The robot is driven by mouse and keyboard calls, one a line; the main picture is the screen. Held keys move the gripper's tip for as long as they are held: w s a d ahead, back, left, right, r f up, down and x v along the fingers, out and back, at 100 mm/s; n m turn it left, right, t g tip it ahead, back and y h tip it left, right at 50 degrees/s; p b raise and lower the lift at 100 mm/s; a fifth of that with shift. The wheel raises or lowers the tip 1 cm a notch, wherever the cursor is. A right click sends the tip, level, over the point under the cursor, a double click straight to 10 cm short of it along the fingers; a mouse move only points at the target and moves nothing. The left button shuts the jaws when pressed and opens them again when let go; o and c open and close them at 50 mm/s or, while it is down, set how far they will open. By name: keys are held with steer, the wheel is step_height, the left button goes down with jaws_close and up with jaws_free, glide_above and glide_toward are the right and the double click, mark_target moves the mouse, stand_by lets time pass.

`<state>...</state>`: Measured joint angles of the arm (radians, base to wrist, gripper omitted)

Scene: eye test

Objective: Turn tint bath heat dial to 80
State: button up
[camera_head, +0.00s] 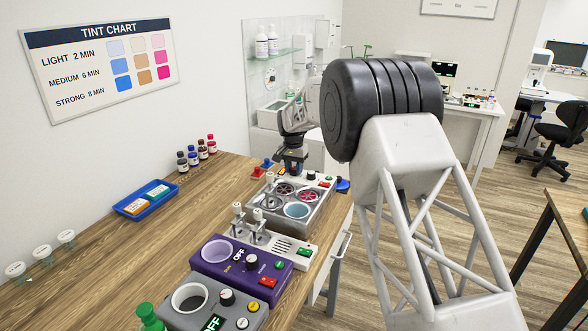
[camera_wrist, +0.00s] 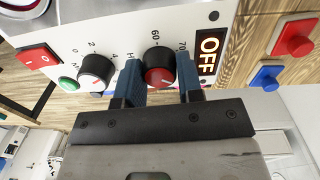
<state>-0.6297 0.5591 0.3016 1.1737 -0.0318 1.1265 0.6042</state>
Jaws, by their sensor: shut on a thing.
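The tint bath (camera_head: 317,207), a pale unit with several round wells, stands on the wooden bench in the head view. Its heat dial (camera_wrist: 159,58), a black knob with a red face, shows in the wrist view. Marks 60 and 70 are readable beside it; no 80 is readable. My gripper (camera_wrist: 160,85) has its two blue fingers shut on the dial, one on each side. The dial's pointer is hard to make out. An OFF display (camera_wrist: 208,54) glows beside it. In the head view my gripper (camera_head: 293,172) is at the bath's far end, and the dial is hidden.
A second knob (camera_wrist: 95,70), a green button (camera_wrist: 68,84) and a red switch (camera_wrist: 37,57) share the panel. Red (camera_wrist: 295,37) and blue (camera_wrist: 267,75) blocks lie close by. A purple unit (camera_head: 232,268) and grey unit (camera_head: 215,306) stand nearer. Bench at left is partly clear.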

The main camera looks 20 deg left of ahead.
mark_target(293, 168)
stand_by(0.3)
steer(key=o, duration=0.9)
steer(key=shift+o, duration=0.2)
steer(key=shift+r, duration=0.1)
steer(key=shift+a+r, duration=0.15)
steer(key=shift+r, duration=3.7)
